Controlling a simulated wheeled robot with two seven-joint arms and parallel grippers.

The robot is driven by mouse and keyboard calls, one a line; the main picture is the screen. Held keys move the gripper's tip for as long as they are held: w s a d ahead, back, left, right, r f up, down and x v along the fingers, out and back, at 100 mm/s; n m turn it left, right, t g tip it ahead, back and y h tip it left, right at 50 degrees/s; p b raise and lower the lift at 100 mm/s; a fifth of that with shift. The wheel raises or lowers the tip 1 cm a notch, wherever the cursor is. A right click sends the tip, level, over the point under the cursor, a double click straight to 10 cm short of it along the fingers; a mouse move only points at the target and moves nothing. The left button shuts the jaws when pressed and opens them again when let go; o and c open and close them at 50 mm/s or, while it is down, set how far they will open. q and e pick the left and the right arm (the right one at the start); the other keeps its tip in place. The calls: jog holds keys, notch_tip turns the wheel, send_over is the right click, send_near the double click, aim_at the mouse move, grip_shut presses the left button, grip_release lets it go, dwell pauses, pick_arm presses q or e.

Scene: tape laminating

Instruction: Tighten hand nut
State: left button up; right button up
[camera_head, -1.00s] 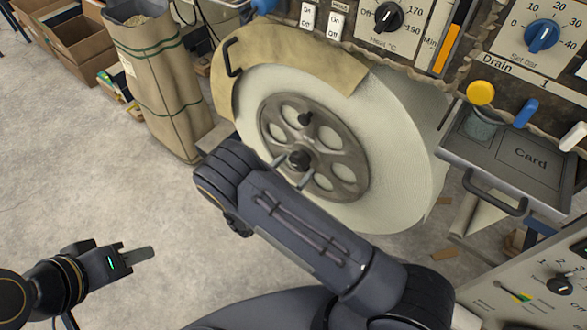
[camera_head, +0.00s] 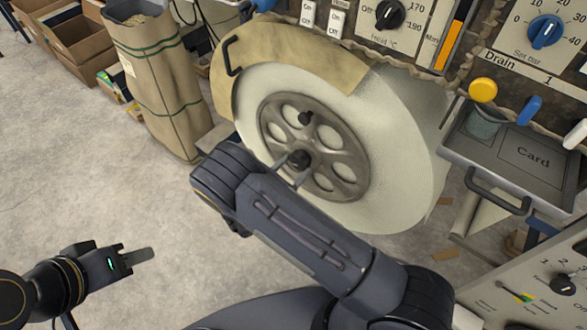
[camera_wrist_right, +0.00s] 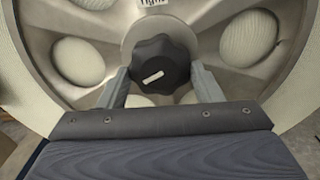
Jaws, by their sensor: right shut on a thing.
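The hand nut (camera_head: 298,160) is a black lobed knob at the hub of the grey spoked wheel (camera_head: 338,182). In the right wrist view the nut (camera_wrist_right: 162,65) fills the middle and carries a short white mark, slightly tilted. My right gripper (camera_head: 291,168) reaches the hub from below. Its two fingers (camera_wrist_right: 160,80) stand on either side of the nut and are shut on it. My left gripper (camera_head: 140,256) hangs over the floor at the lower left, away from the wheel; its finger gap does not show clearly.
A large white tape roll (camera_head: 402,185) surrounds the wheel, with a tan cover (camera_head: 290,55) above. A grey tray (camera_head: 520,160) juts out at right.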

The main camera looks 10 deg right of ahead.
jog(key=m+b, duration=0.2)
jog(key=m, duration=0.2)
jog(key=shift+f, duration=0.15)
jog(key=m+b, duration=0.2)
jog(key=m, duration=0.2)
jog(key=shift+b, duration=0.3)
jog(key=m+b, duration=0.4)
jog(key=m, duration=0.2)
jog(key=shift+w+a, duration=0.1)
jog(key=m+b, duration=0.4)
jog(key=m, duration=0.1)
jog(key=shift+m, duration=0.3)
jog(key=shift+r+m+b, duration=0.15)
jog(key=shift+m+b, duration=0.25)
jog(key=shift+m, duration=0.35)
jog(key=shift+r+m+b, duration=0.15)
jog(key=shift+m+b, duration=0.25)
jog(key=shift+m, duration=0.35)
jog(key=o, duration=1)
jog(key=shift+c, duration=0.2)
